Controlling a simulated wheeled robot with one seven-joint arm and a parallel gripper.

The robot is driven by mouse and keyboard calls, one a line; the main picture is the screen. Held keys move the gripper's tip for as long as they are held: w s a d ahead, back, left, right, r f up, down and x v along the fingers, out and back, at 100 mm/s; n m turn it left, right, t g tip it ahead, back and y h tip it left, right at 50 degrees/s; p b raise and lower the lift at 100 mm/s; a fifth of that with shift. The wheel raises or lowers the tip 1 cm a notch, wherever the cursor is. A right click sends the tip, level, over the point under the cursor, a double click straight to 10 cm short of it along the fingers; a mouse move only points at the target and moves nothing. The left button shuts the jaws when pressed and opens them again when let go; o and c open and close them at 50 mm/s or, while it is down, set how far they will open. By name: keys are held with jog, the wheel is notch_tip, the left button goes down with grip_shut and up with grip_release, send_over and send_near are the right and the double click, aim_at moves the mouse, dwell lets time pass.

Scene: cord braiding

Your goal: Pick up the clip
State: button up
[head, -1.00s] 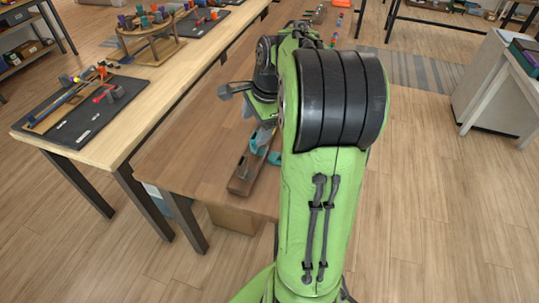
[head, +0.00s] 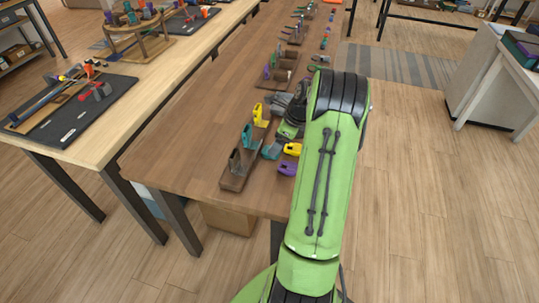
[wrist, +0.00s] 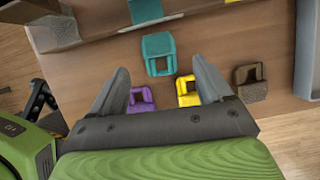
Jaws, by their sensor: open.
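Loose clips lie on the brown wooden table. In the wrist view a teal clip (wrist: 158,45) lies at the centre, just beyond my fingertips. A purple clip (wrist: 142,110) and a yellow clip (wrist: 188,100) appear lower, between my fingers. A brown clip (wrist: 252,92) lies outside the right finger. My gripper (wrist: 159,66) is open and empty, above the clips. In the head view the teal clip (head: 271,151), yellow clip (head: 292,149) and purple clip (head: 287,168) lie near the table's front right, beside my wrist. My arm hides the fingertips there.
A wooden rail (head: 234,183) holding upright grey, teal and yellow clips stands left of the loose ones. More racks and small coloured pieces line the table farther back. The table's left side (head: 180,140) is clear. A lighter bench (head: 140,110) with tools stands at left.

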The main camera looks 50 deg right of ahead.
jog(key=b+x, duration=0.1)
jog(key=x, duration=0.3)
jog(key=shift+w+a+f+b, duration=0.1)
jog(key=shift+w+f+b, duration=0.1)
jog(key=shift+f+b, duration=0.15)
jog(key=shift+r, duration=0.2)
jog(key=c, duration=1.2)
jog(key=shift+r, duration=0.1)
notch_tip(320, 180, up, 10)
jog(key=p, duration=0.4)
